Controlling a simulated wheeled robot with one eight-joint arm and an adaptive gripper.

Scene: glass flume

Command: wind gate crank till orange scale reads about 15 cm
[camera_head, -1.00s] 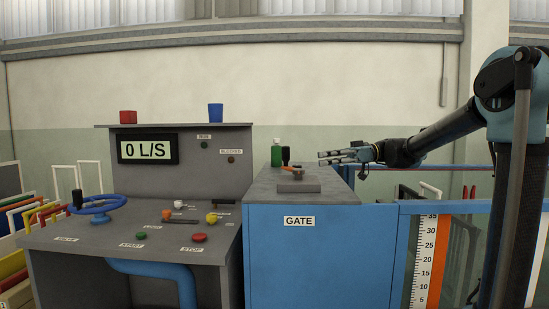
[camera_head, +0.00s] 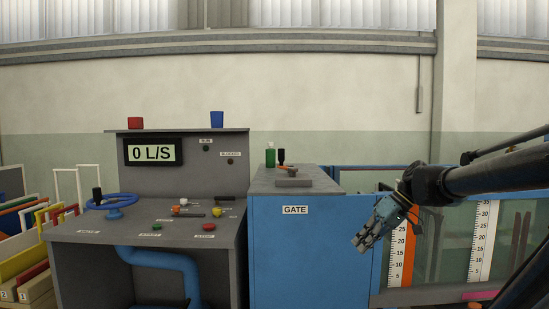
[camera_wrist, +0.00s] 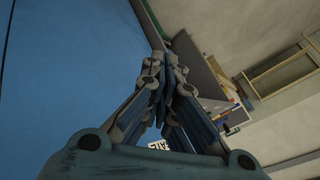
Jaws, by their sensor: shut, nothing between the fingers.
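The gate crank (camera_head: 286,168) sits on top of the blue gate cabinet (camera_head: 295,255), with an orange arm and an upright black knob (camera_head: 281,156). The orange scale (camera_head: 408,255) stands right of the cabinet, partly covered by my arm; its reading level cannot be made out. My gripper (camera_head: 362,247) is shut and empty, pointing down and left, beside the cabinet's right front edge and below the crank. In the wrist view its fingers (camera_wrist: 168,78) come together with the blue cabinet face at left.
A second scale (camera_head: 482,240) stands farther right behind the glass.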

